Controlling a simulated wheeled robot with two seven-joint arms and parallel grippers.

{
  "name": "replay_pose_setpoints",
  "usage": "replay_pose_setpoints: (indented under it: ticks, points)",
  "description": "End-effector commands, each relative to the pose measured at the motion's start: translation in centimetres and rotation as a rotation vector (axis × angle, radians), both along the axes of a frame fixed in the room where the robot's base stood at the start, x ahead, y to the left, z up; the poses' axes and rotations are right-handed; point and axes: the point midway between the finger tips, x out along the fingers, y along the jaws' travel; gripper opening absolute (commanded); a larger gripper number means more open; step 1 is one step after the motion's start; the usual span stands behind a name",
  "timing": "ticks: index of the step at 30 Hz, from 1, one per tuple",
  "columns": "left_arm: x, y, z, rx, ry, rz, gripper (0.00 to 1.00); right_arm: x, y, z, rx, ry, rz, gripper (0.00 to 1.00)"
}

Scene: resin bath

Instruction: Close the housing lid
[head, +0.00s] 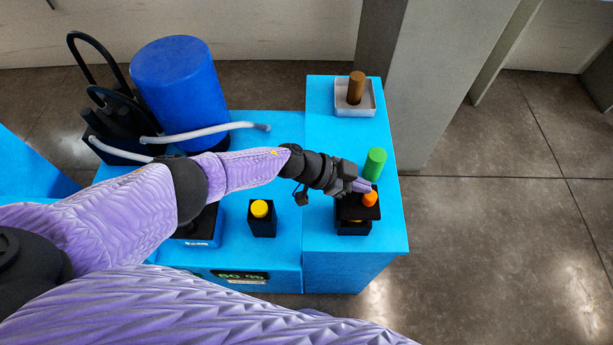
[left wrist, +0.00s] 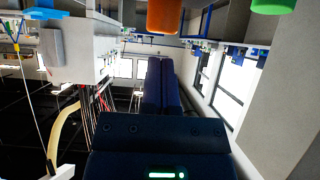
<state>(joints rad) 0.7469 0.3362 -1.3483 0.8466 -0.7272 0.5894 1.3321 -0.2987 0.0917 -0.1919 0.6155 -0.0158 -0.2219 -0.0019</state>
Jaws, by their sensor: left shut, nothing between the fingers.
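The black housing (head: 354,230) stands at the front of the blue bench, on the right. Its dark lid (head: 352,210) lies over it, and a small bit of yellow shows between lid and housing at the front. An orange knob (head: 370,199) stands on the lid; it also shows at the top of the left wrist view (left wrist: 164,14). My left gripper (head: 366,186) is shut and empty, just behind the knob. Its fingers show together in the left wrist view (left wrist: 161,85). I cannot tell whether they touch the knob or lid. My right gripper is not in view.
A green cylinder (head: 375,164) stands close behind the gripper. A pale tray (head: 369,105) with a brown cylinder (head: 356,87) is at the back. A yellow-topped black holder (head: 262,225) and large blue drum (head: 180,90) are to the left.

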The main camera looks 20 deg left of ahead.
Motion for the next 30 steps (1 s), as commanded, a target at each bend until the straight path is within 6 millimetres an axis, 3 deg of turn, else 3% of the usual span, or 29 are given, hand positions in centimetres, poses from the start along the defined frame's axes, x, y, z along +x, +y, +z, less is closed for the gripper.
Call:
replay_pose_setpoints:
  ticks: [12, 30]
  points:
    - [0.4, -1.5, -1.3, 0.006, 0.002, 0.0, 0.0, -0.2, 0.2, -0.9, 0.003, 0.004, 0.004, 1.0]
    - [0.5, -1.7, -1.4, 0.004, 0.003, 0.0, 0.0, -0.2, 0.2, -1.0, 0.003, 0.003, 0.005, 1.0]
